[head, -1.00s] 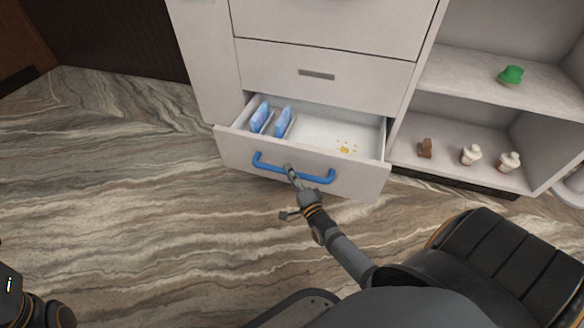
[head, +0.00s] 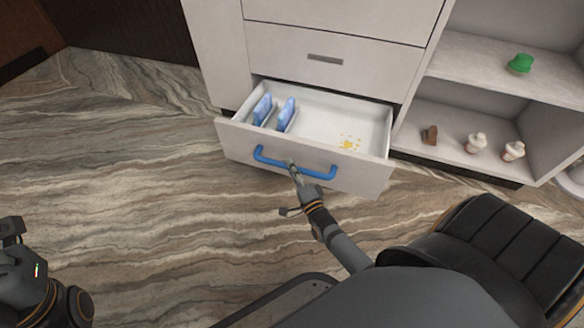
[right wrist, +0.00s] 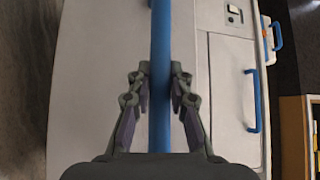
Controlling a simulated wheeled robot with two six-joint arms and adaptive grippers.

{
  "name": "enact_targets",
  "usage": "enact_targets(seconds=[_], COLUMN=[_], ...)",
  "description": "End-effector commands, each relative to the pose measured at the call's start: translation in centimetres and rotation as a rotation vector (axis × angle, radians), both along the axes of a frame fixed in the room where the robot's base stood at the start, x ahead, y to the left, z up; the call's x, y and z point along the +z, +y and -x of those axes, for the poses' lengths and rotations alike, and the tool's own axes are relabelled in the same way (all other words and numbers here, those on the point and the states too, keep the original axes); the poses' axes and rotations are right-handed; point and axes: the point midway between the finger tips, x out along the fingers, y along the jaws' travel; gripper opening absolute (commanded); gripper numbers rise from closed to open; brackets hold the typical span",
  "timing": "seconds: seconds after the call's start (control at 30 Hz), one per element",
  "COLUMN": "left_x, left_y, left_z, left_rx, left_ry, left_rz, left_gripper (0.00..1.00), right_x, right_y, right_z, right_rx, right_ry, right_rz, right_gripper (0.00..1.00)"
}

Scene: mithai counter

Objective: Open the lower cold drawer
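The lower cold drawer (head: 240,143) is pulled out of the white cabinet, with its inside in view. Its blue handle (head: 268,160) runs across the front. My right gripper (head: 293,167) is at the middle of this handle. In the right wrist view my right gripper (right wrist: 160,70) has its fingertips close against both sides of the blue handle bar (right wrist: 160,130), shut on it. My left gripper (head: 12,232) is at the left edge of the head view, away from the drawer; its fingers are too unclear to read.
Blue packs (head: 262,108) stand at the drawer's left, and a yellow patterned mark (head: 349,142) lies on its floor. A closed drawer (head: 325,59) is above. Shelves at right hold a green item (head: 520,64), a brown item (head: 430,134) and white-topped cups (head: 476,142). The marbled floor at left is clear.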

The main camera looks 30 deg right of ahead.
Motion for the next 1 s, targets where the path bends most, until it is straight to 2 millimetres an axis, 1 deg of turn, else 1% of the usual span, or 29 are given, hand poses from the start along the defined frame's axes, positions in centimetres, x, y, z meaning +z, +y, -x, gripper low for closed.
enact_targets(seconds=[0.03,0.17,0.43,0.53,0.57,0.67,0.8,0.9,1.0], left_x=[0.0,0.0,0.0,0.0,0.0,0.0,0.0,0.0,0.0], left_y=[0.0,0.0,0.0,0.0,0.0,0.0,0.0,0.0,0.0], left_z=[0.0,0.0,0.0,-0.1,-0.1,-0.1,0.0,0.0,0.0], left_rx=[0.000,0.000,0.000,0.000,0.000,0.000,0.000,0.000,0.000], left_ry=[0.000,0.000,0.001,0.002,0.002,0.001,0.001,0.001,0.001], left_rz=[0.000,0.000,0.001,0.001,0.001,0.001,0.001,0.000,0.000], left_gripper=[0.40,0.40,0.40,0.40,0.40,0.40,0.40,0.40,0.40], right_x=[-0.1,-0.1,0.0,-0.2,-0.3,-0.6,-1.1,-1.3,-1.5], right_y=[0.0,0.0,0.0,0.0,0.0,0.2,0.4,0.6,0.7], right_z=[0.0,0.0,0.0,0.6,1.0,2.9,6.5,8.7,10.4], right_rx=[0.000,0.000,0.000,0.000,0.000,0.000,0.000,0.000,0.000], right_ry=[0.002,0.001,0.001,0.003,0.003,0.005,0.005,0.005,0.003], right_rz=[0.000,0.000,0.000,0.000,0.000,0.000,0.000,0.000,0.000], right_gripper=[0.25,0.42,0.43,0.43,0.43,0.43,0.43,0.43,0.43])
